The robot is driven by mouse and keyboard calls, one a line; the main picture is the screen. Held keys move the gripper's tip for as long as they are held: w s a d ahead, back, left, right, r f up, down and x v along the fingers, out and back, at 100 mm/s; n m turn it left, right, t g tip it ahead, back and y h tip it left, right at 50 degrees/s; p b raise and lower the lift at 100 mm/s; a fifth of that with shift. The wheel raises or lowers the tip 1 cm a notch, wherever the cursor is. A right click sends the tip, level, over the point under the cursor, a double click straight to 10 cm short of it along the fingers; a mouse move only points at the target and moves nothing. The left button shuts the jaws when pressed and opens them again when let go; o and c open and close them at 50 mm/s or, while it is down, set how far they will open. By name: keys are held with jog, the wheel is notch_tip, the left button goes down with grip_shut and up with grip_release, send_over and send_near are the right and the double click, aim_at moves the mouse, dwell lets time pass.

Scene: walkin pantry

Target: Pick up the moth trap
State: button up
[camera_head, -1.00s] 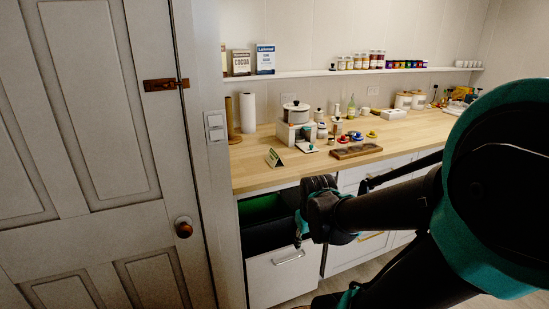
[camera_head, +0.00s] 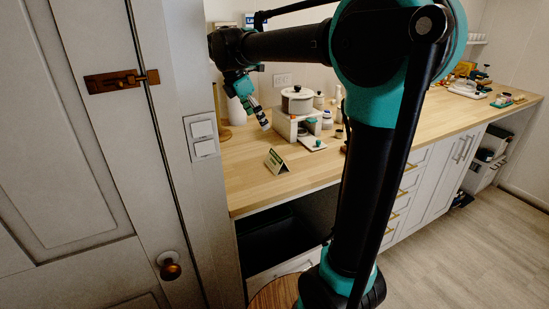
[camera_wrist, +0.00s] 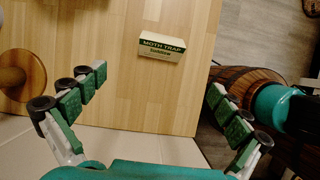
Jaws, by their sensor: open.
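The moth trap (camera_head: 276,161) is a small folded tent-shaped card, standing near the front left edge of the wooden counter. In the wrist view, the moth trap (camera_wrist: 161,47) shows its green and cream printed side, with its name readable. My gripper (camera_head: 262,120) is above the counter, behind the trap and left of the white pot. In the wrist view, my gripper (camera_wrist: 158,85) has its fingers spread wide with nothing between them. The trap lies beyond the fingertips, near the middle of the gap, apart from them.
A white pot (camera_head: 297,100) stands on a riser (camera_head: 290,127) right of my gripper. A round wooden holder base (camera_wrist: 20,75) is at the left in the wrist view. A door (camera_head: 70,150) and wall switch (camera_head: 202,137) are at left. Bare counter (camera_head: 245,185) surrounds the trap.

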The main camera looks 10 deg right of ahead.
aim_at(276, 155)
jog(key=x, duration=1.1)
jog(key=shift+d+f, duration=0.15)
jog(key=shift+f, duration=0.25)
jog(key=shift+x, duration=2.7)
jog(key=shift+s+d+r, duration=0.1)
jog(key=shift+s+d, duration=0.05)
jog(key=shift+s, duration=0.05)
jog(key=c, duration=0.7)
